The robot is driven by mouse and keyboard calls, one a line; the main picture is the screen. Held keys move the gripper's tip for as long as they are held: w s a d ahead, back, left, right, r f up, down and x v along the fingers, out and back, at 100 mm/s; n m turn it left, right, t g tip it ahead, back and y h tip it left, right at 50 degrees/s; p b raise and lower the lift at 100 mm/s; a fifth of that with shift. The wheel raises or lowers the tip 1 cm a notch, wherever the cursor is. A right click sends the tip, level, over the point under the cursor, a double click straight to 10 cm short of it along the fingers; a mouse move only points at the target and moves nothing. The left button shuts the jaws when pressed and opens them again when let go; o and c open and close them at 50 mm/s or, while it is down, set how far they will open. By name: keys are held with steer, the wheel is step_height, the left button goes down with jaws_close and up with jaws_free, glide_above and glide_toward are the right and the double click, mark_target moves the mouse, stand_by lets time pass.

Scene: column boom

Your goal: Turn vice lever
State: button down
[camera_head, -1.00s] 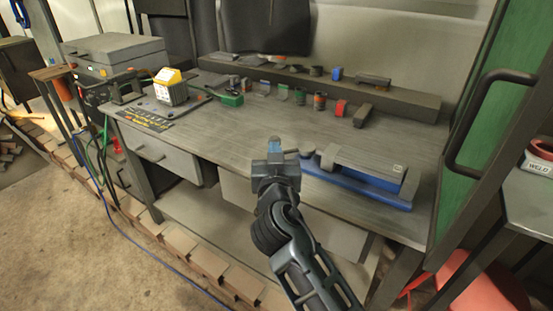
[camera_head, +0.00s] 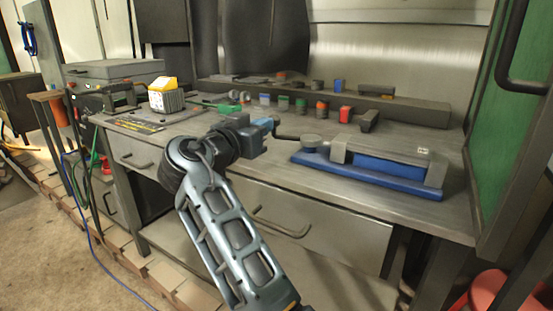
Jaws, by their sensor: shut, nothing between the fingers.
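The vice (camera_head: 370,172) lies on the workbench, right of centre, with a long blue base and grey jaws. A round grey knob sits at its left end. A dark lever (camera_head: 288,137) sticks out left from that end. My gripper (camera_head: 270,125) points right, at the lever's left end. Its fingers are shut with nothing seen between them. The fingertips overlap or nearly meet the lever's tip in the picture; I cannot tell whether they touch.
The workbench (camera_head: 285,175) has a drawer handle below its front edge. Several small coloured items and a grey rail (camera_head: 420,110) line the back. A yellow-topped box (camera_head: 166,96) stands at left. A green door (camera_head: 510,150) closes off the right side.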

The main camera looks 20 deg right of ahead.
steer(key=shift+w+d+f+m+g+h+b, duration=0.1)
steer(key=shift+w+f+m+g+h+b, duration=0.2)
steer(key=shift+w+g+b, duration=0.15)
steer(key=shift+w+d+r+b, duration=0.15)
steer(key=shift+w+d+b, duration=0.1)
steer(key=shift+w+b, duration=0.5)
steer(key=shift+w+d+r+b, duration=0.2)
steer(key=shift+w+b, duration=0.1)
steer(key=shift+b, duration=0.15)
steer(key=shift+d, duration=0.15)
